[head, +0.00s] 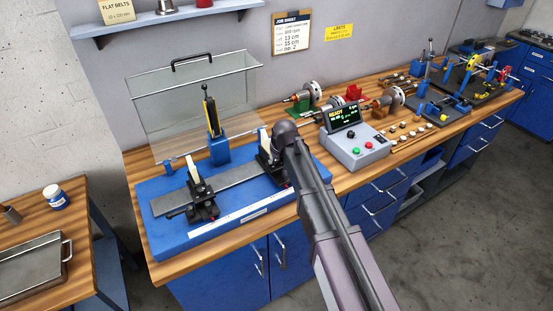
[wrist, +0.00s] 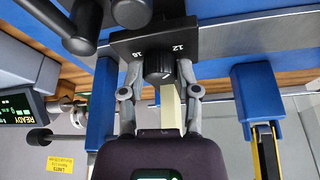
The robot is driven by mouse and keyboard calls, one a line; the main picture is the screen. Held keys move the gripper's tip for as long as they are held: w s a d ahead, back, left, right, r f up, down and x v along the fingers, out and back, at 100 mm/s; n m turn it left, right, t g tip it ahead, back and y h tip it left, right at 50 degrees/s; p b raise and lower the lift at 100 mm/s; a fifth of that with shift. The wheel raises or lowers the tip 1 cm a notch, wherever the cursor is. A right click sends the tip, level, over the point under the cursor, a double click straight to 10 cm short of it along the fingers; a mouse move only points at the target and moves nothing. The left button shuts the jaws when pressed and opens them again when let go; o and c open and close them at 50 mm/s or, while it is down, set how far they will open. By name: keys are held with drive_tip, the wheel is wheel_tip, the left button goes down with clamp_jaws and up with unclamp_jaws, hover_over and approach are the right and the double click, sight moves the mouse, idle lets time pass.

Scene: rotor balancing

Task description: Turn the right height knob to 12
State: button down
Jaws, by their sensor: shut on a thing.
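In the wrist view my gripper (wrist: 160,74) is shut on the black right height knob (wrist: 158,67), with one finger on each side of it. The knob sits on a black block (wrist: 155,40) with the white numbers 12 and 16. A short pale mark shows on the knob, but I cannot tell its exact setting. In the head view the right support (head: 267,157) stands on the blue balancing bench (head: 175,232). My wrist covers part of this support and hides the knob and my fingers.
The left support (head: 203,203) stands on the same bench. A clear guard (head: 165,108) with a black handle is behind it. A grey control box (head: 353,150) reading READY is to the right. A blue post (wrist: 258,92) stands beside my gripper in the wrist view.

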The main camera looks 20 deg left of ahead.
drive_tip(key=shift+a+m+t+h, duration=0.1)
drive_tip(key=shift+m+t+h, duration=0.3)
drive_tip(key=shift+m, duration=1.1)
drive_tip(key=shift+c, duration=1.7)
unclamp_jaws()
